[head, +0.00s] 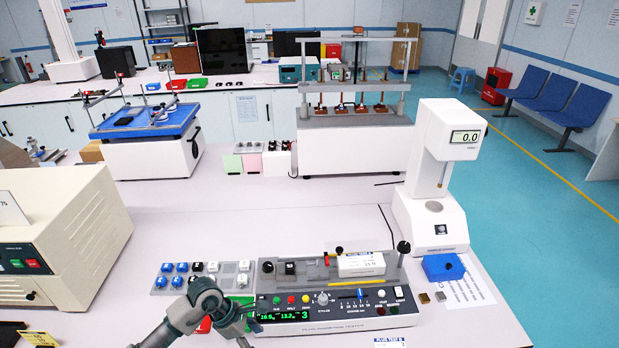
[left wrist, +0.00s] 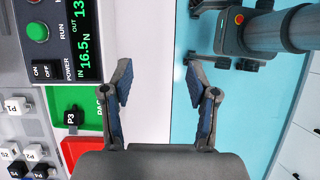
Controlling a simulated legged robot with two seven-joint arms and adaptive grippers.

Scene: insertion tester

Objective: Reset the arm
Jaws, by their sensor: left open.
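The insertion tester (head: 335,318) sits near the front edge of the white table, with buttons, a knob and a green-lit display (head: 285,316) showing 16.5 and 13.2. My left gripper (head: 240,332) is low in the head view, in front of the tester's left end. Its fingers hide partly behind my own wrist there. In the left wrist view my left gripper (left wrist: 158,80) is open and empty, its fingers over the table's edge and the floor. My right gripper is not in view.
A plug rack (head: 198,268) with several blue, black and white plugs lies left of the tester. A red tray (left wrist: 72,150) adjoins the green one. A beige machine (head: 60,235) stands left; a white scale-like stand (head: 432,215) stands right. The table behind the tester is mostly clear.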

